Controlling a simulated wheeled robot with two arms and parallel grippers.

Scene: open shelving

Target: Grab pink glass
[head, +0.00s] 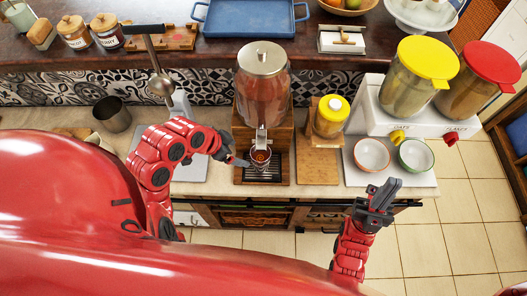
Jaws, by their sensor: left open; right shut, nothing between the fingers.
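A small pinkish glass (261,158) stands on the dark drip tray under the tap of a drink dispenser (262,90). My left gripper (240,160) is open, just left of the glass at about its height. Whether its fingers touch the glass is too small to tell. My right gripper (384,192) is shut and empty, in front of the counter's edge, below the two bowls and well right of the glass.
A yellow-lidded jar (330,116) stands right of the dispenser. A red-rimmed bowl (371,154) and a green-rimmed bowl (415,155) sit further right. A metal cup (112,115) is at left. A blue tray (250,22) lies on the upper shelf.

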